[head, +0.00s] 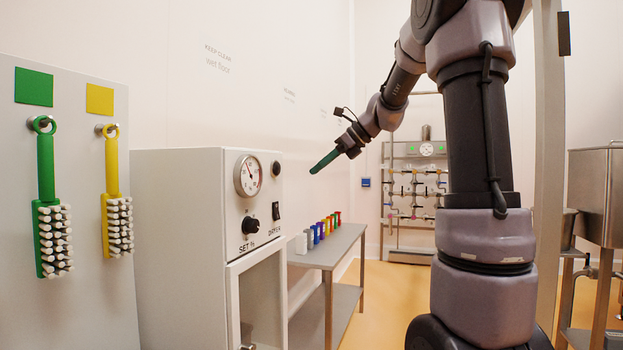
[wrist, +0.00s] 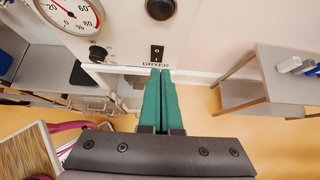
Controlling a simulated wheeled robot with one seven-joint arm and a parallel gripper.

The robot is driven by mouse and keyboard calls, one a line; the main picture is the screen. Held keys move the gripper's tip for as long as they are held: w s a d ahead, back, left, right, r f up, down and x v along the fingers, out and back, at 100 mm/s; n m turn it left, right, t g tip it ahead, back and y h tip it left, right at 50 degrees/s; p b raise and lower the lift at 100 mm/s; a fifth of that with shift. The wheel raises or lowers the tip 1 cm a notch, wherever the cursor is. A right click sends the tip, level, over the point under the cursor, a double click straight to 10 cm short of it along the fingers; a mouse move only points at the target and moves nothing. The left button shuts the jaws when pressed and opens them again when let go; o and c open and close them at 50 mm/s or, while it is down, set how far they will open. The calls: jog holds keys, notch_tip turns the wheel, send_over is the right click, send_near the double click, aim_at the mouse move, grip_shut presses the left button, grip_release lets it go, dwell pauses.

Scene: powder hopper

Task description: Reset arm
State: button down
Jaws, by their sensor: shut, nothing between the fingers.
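My gripper (head: 325,161) is held out in mid-air at the end of my arm, in front of the dryer cabinet's upper right side in the head view. Its two long green fingers lie against each other and hold nothing. In the wrist view the shut gripper (wrist: 161,72) points toward the dryer panel (wrist: 125,25), with the fingertips just below the "DRYER" label. I cannot tell the exact gap between the fingertips and the panel.
The dryer (head: 180,240) has a dial gauge, a knob and a switch. A steel table (head: 345,238) holds several coloured items beyond it. Green (head: 47,200) and yellow (head: 113,190) brushes hang at left. A steel hopper (head: 597,195) stands at right. Open floor lies beyond the table.

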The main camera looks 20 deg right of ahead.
jog(key=shift+s+r, duration=0.1)
dwell(0.4)
jog(key=s+f+n+h, duration=0.3)
jog(key=s+f+n, duration=0.1)
jog(key=s+n, duration=0.6)
jog(key=s+f+n+t+h, duration=0.1)
jog(key=s+f+n+h, duration=0.2)
jog(key=s+n, duration=0.8)
jog(key=s+f, duration=0.2)
jog(key=s, duration=0.3)
jog(key=shift+s+a, duration=0.2)
jog(key=shift+a, duration=0.15)
jog(key=c, duration=1.5)
grip_release()
jog(key=shift+c, duration=0.2)
